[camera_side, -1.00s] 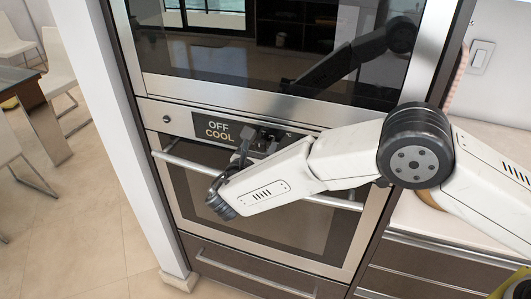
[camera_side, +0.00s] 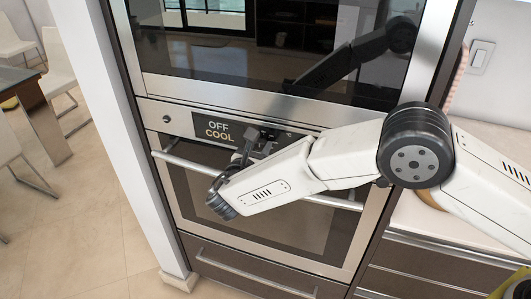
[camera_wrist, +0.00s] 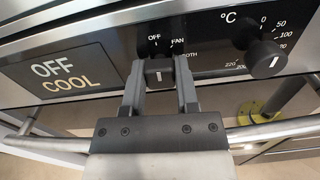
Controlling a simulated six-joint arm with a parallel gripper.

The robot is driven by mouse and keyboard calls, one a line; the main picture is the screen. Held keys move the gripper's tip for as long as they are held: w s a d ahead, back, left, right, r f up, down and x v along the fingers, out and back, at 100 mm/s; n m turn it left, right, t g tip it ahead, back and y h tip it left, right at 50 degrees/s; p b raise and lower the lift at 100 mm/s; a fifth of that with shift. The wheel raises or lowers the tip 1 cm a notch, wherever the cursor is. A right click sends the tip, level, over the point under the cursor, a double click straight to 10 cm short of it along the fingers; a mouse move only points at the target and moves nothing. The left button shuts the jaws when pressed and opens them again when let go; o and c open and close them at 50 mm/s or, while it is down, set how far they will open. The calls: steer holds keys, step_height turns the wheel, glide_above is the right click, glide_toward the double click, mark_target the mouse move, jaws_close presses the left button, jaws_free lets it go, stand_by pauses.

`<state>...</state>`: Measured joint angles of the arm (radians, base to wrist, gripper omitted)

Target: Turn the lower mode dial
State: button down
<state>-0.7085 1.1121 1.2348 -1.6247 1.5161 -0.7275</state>
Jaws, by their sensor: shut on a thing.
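The lower oven's mode dial (camera_wrist: 159,73) is a dark knob with a white pointer line, seen in the wrist view below the printed words OFF and FAN. Its pointer line stands roughly upright in that view. My gripper (camera_wrist: 160,88) is shut on the dial, with one finger at each side of it. In the side view my gripper (camera_side: 254,142) reaches the control panel just right of the display, and it hides the dial there. The display (camera_side: 217,130) reads OFF and COOL; it also shows in the wrist view (camera_wrist: 70,72).
A temperature dial (camera_wrist: 266,62) with a degree scale sits to the right of the mode dial. A round knob (camera_side: 166,119) is at the panel's left end. The oven door's bar handle (camera_side: 180,161) runs below the panel, close under my gripper. The upper oven's glass is above.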

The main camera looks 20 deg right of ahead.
steer(key=m, duration=0.8)
steer(key=shift+s+f+m, duration=0.1)
steer(key=shift+m, duration=0.3)
steer(key=m, duration=0.4)
steer(key=shift+m, duration=2.1)
steer(key=shift+c, duration=1.8)
jaws_free()
